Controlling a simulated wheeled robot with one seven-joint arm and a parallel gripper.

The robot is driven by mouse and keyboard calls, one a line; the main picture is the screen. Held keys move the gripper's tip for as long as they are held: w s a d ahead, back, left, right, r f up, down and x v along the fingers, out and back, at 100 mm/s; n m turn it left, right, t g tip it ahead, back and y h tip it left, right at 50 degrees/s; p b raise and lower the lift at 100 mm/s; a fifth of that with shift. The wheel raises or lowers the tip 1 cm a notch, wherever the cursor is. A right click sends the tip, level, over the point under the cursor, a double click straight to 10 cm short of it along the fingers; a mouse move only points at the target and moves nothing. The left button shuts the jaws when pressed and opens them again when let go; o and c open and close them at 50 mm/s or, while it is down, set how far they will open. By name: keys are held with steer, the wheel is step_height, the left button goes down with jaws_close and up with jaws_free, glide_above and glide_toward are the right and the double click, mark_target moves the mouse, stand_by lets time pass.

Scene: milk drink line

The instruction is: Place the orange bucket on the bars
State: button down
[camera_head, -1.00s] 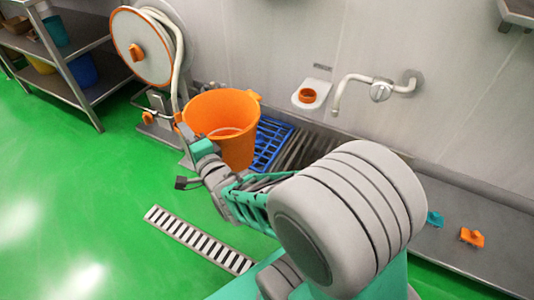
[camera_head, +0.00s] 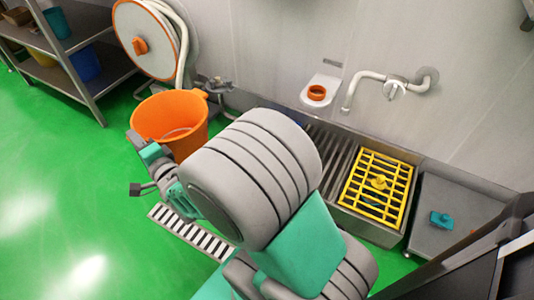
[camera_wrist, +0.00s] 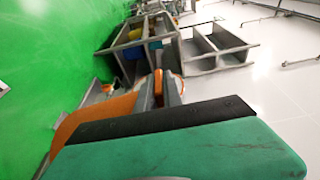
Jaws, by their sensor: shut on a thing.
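The orange bucket (camera_head: 170,120) is at left centre in the head view, upright or nearly so, its open top towards me. My gripper (camera_head: 140,143) is shut on the near left side of its rim. In the wrist view part of the bucket (camera_wrist: 97,112) shows beyond my gripper's green and black body; the rest is hidden. Grey bars (camera_head: 335,150) lie over the sink trough by the wall, right of the bucket. A yellow grid (camera_head: 377,188) lies at the trough's right end. My arm hides the trough's left part. I cannot tell whether the bucket touches anything below.
A hose reel (camera_head: 145,40) stands behind the bucket. A shelf rack (camera_head: 85,55) is at the far left. A tap (camera_head: 393,87) and an orange ring holder (camera_head: 318,92) are on the wall. A floor drain (camera_head: 190,233) lies in the green floor, with open floor left.

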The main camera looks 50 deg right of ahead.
steer(key=s+d+f+m+g+h+b, duration=0.1)
steer(key=s+d+f+m+g+h, duration=0.15)
steer(key=d+f+h, duration=0.7)
steer(key=s+d+f+m+g+b, duration=0.15)
steer(key=d+f+m, duration=0.3)
steer(key=d, duration=1.15)
steer(key=s+d+f+m+g+h+b, duration=0.25)
steer(key=s+d+f, duration=0.4)
steer(key=s, duration=0.35)
steer(key=s+d+f+m+g+h+b, duration=0.1)
steer(key=s+d+f+m+g+h, duration=0.25)
steer(key=s+d+f, duration=0.4)
steer(key=w+d+f, duration=0.1)
steer(key=w+d, duration=0.1)
steer(key=d, duration=0.6)
steer(key=w+d+f+n, duration=0.1)
steer(key=w+d, duration=0.2)
steer(key=d, duration=0.6)
steer(key=shift+w+g+y+b, duration=0.15)
steer(key=shift+g+y+b, duration=0.15)
steer(key=shift+y, duration=0.15)
steer(key=shift+f, duration=0.15)
